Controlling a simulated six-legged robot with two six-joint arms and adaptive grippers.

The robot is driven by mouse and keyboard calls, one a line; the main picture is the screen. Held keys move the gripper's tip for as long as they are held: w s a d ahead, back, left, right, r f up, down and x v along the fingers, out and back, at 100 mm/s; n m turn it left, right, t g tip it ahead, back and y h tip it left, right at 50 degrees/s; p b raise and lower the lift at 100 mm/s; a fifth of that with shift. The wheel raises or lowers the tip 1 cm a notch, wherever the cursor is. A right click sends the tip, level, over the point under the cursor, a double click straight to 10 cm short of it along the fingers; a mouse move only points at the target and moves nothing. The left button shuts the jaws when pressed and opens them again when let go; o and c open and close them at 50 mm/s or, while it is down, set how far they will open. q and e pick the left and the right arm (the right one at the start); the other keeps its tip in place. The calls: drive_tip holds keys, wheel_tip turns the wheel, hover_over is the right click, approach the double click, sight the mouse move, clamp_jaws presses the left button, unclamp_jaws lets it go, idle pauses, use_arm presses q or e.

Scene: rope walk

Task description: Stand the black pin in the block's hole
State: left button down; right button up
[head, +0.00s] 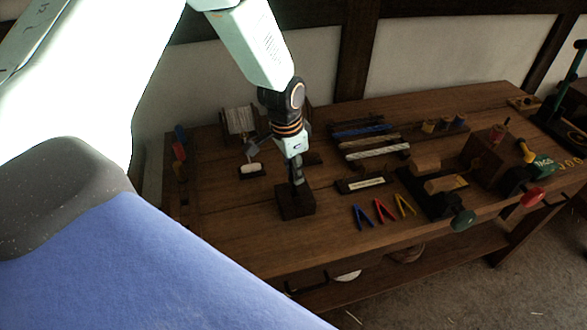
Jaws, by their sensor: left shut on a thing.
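The dark wooden block (296,207) sits on the bench near its front edge, left of the picture's middle. My left gripper (296,177) points down right above the block and is shut on a thin dark thing, which looks like the black pin. The fingers cover most of the pin, and it blends with the block. I cannot tell whether its lower end is in the hole, and the hole itself does not show clearly. My right gripper is not in view.
The wooden bench (240,225) has blue, red (384,211) and yellow clips right of the block. A labelled dark strip (360,184), rope lengths (378,152) and a wooden fixture (440,184) stand beyond. A white piece on a dark base (251,169) lies left.

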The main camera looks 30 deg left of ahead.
use_arm(q)
drive_tip(key=shift+w+d+f, duration=0.1)
drive_tip(key=shift+w+f, duration=0.05)
drive_tip(key=shift+w, duration=0.2)
drive_tip(key=shift+s+a+p, duration=0.2)
drive_tip(key=shift+s+p, duration=0.1)
drive_tip(key=shift+s, duration=0.1)
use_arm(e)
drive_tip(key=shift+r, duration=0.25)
use_arm(q)
drive_tip(key=shift+w+d, duration=0.1)
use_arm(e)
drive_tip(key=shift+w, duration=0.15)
use_arm(q)
drive_tip(key=shift+w, duration=0.3)
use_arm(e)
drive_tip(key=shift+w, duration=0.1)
use_arm(q)
drive_tip(key=shift+s, duration=0.2)
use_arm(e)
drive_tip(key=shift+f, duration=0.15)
